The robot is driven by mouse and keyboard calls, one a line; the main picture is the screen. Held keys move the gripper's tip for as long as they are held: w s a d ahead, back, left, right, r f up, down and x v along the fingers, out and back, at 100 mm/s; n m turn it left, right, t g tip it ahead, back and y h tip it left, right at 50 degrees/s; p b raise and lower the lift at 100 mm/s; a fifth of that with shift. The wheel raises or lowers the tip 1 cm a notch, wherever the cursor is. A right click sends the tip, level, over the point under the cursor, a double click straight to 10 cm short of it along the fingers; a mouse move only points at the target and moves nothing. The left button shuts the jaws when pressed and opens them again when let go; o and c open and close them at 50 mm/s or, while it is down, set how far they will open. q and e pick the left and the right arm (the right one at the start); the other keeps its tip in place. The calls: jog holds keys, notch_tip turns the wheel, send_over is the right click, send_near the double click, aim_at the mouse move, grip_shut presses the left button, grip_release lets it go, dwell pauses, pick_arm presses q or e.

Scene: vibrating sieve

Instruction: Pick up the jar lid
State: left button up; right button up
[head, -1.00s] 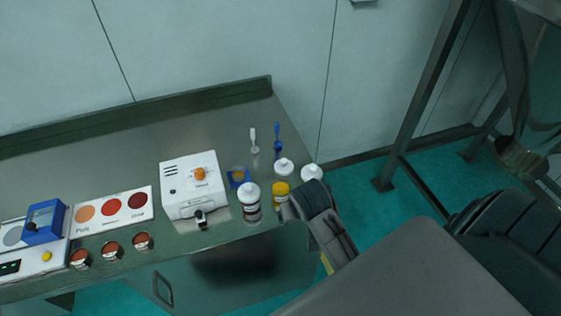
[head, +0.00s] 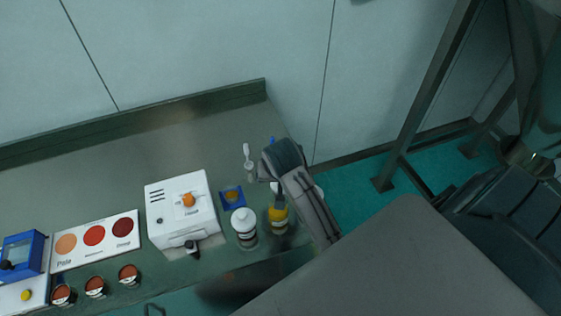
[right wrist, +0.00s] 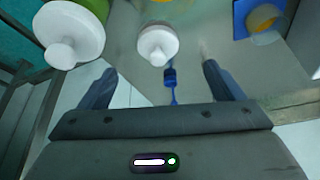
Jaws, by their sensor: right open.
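A jar with a yellow upper part (head: 278,212) stands near the front right of the bench. Whether that part is a separate lid cannot be told. My right gripper (right wrist: 160,85) is open and empty. In the head view its dark hand is above the bench's right end, behind the yellow jar, and hides part of the bottles there. In the right wrist view a white conical cap (right wrist: 157,45) is just beyond the open fingers, with a blue-handled tool (right wrist: 171,80) between them. A larger white cap (right wrist: 70,35) is at upper left. My left gripper is not in view.
A white-capped bottle (head: 244,227) stands left of the yellow jar. A blue square tray (head: 232,190) lies behind it. A white machine with an orange knob (head: 181,208) stands further left, beside a color card (head: 95,240). The rear of the bench is clear.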

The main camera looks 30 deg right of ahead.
jog(key=x, duration=0.3)
jog(key=shift+s+p, duration=0.15)
jog(key=shift+p, duration=0.15)
jog(key=shift+w+d+f+p, duration=0.3)
jog(key=shift+f+p, duration=0.2)
jog(key=shift+f, duration=0.1)
jog(key=p+x, duration=0.1)
jog(key=x, duration=0.2)
jog(key=shift+f+p, duration=0.15)
jog(key=shift+p, duration=0.15)
jog(key=shift+w+d+f, duration=0.15)
jog(key=shift+w+f, duration=0.05)
jog(key=shift+f, duration=0.3)
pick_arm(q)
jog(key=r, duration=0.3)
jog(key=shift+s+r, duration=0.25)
pick_arm(e)
jog(key=c, duration=1)
